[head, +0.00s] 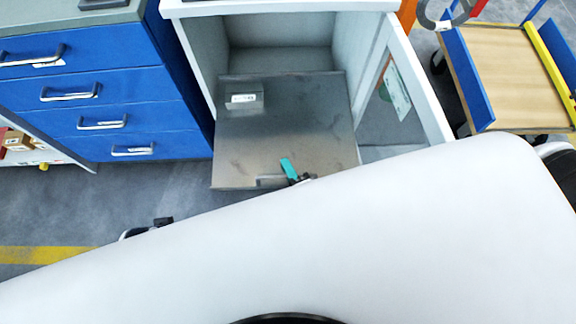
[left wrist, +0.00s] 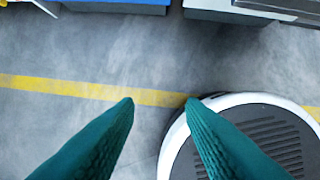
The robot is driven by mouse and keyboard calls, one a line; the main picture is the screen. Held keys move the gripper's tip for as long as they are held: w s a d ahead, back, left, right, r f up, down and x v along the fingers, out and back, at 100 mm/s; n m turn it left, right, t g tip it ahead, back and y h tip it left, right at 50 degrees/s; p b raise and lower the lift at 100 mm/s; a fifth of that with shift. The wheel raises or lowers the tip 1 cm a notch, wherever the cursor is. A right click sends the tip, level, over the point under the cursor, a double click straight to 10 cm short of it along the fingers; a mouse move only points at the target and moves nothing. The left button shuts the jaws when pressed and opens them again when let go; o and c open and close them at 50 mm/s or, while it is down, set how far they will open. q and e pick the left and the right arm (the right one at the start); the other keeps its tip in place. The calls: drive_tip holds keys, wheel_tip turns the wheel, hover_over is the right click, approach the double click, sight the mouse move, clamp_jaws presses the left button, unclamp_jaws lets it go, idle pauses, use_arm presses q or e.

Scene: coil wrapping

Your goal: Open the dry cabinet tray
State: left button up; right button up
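The dry cabinet (head: 205,60) is open at the front. Its grey metal tray (head: 290,125) extends out of the opening, with a small grey box (head: 240,96) bearing a white label at its back left. The tray's handle (head: 268,181) is on its front edge. My right gripper (head: 292,172) is at the right end of this handle; one teal finger shows, and my white arm hides the rest. I cannot tell whether it grips the handle. My left gripper (left wrist: 160,100) is open and empty above the floor in the left wrist view.
The cabinet door (head: 415,75) stands open to the right. A blue drawer unit (head: 105,90) stands left of the cabinet. A wooden-topped blue cart (head: 510,75) is at the far right. Bare floor with a yellow line (head: 30,255) lies at the left.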

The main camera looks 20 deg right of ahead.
drive_tip(key=o, duration=0.3)
drive_tip(key=shift+o, duration=0.2)
drive_tip(key=shift+s, duration=0.1)
